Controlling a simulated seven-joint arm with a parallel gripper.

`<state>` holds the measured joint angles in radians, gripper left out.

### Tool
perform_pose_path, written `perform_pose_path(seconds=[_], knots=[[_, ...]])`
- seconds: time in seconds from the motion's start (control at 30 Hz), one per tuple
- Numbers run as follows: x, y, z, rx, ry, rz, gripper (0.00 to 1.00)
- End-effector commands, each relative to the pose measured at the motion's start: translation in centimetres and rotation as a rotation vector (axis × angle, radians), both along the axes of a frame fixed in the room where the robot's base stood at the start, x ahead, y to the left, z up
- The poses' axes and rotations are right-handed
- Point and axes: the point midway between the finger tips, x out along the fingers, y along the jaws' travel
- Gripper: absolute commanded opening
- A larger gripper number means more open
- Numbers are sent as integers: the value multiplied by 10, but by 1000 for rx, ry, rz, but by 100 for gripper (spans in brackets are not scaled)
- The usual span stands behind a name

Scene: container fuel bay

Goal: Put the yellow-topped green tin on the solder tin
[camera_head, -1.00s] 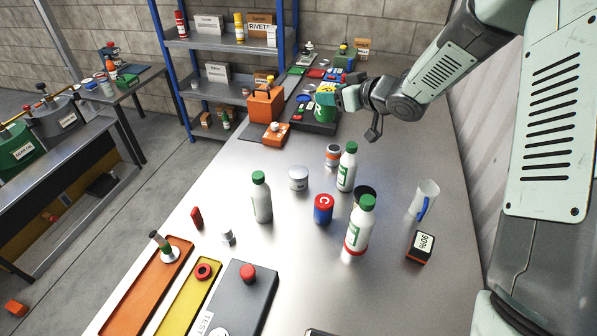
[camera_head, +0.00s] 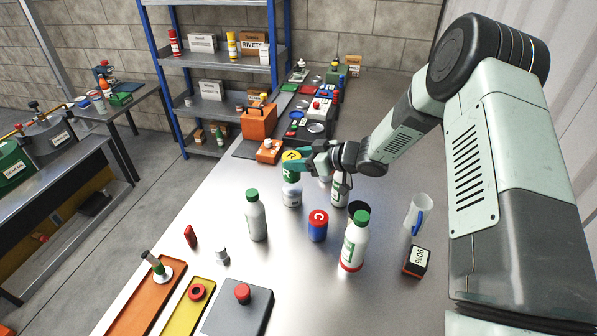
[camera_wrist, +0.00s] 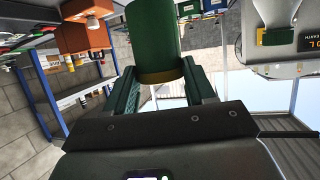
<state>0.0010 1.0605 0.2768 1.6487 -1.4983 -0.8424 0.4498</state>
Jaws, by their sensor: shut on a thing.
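The green tin (camera_head: 290,174) with a yellow top marked R is upright in my gripper (camera_head: 303,163). In the wrist view the green tin (camera_wrist: 152,35) sits between the two fingers of my gripper (camera_wrist: 162,75), its yellow rim towards the palm. A silver-grey tin (camera_head: 291,196) stands directly below the held tin in the head view. Its label is too small to read, so I cannot confirm that it is the solder tin. I cannot tell whether the two tins touch. Another tin behind my gripper is mostly hidden.
White bottles with green caps (camera_head: 256,218) (camera_head: 354,242) stand close by, with another partly behind my gripper. A red-and-blue can (camera_head: 318,226), a clear mug (camera_head: 418,213) and a dark box (camera_head: 417,261) stand nearer. An orange toolbox (camera_head: 259,121) is at the back left.

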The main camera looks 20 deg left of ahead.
Motion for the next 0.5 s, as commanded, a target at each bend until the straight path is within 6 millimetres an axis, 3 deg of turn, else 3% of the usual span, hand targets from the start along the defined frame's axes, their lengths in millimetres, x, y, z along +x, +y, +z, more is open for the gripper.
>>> perform_pose_path(seconds=[0.3, 0.5], knots=[[0, 0, -36, 1, 0, 0, 17], [0, 0, -38, 2, -2, 1, 17]])
